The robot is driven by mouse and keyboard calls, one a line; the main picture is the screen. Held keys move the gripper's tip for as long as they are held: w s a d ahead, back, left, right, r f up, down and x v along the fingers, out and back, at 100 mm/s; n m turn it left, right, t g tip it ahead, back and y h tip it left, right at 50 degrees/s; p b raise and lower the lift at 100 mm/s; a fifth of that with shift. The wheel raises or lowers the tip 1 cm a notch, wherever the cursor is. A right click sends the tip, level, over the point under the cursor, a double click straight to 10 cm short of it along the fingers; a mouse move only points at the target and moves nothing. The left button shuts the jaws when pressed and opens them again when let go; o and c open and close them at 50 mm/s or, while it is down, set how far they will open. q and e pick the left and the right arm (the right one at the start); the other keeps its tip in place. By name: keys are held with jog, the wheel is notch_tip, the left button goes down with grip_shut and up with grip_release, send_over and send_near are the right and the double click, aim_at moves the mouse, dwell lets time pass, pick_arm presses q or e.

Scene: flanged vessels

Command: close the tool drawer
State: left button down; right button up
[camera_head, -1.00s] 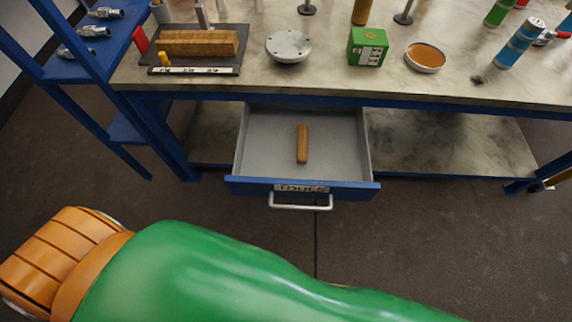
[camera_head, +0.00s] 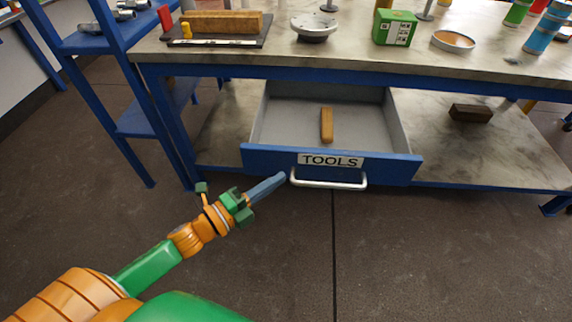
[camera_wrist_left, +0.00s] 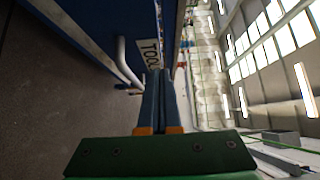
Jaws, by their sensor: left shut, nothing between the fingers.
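The tool drawer (camera_head: 262,158) stands pulled out under the workbench, with a blue front and a "TOOLS" label. A silver bar handle (camera_head: 328,184) is on its front. A wooden block (camera_head: 327,125) lies inside on the grey drawer floor. My left gripper (camera_head: 281,178) is shut and empty, its fingertips close to the left end of the handle. In the left wrist view the shut fingers (camera_wrist_left: 160,92) point toward the drawer front, beside the handle (camera_wrist_left: 127,62). I cannot tell whether they touch it. My right gripper is not in view.
The workbench top (camera_head: 350,55) holds a board with a wooden block, a round flange (camera_head: 314,27), a green box (camera_head: 393,27) and a dish (camera_head: 453,41). A blue shelf rack (camera_head: 100,45) stands at left. A dark block (camera_head: 471,113) lies on the lower shelf. The floor before the drawer is clear.

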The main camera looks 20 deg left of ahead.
aim_at(300, 153)
pick_arm(q)
jog(key=w, duration=0.5)
jog(key=shift+w+d+b, duration=0.35)
jog(key=shift+w+b, duration=0.05)
jog(key=shift+w+a, duration=0.15)
jog(key=shift+w, duration=0.3)
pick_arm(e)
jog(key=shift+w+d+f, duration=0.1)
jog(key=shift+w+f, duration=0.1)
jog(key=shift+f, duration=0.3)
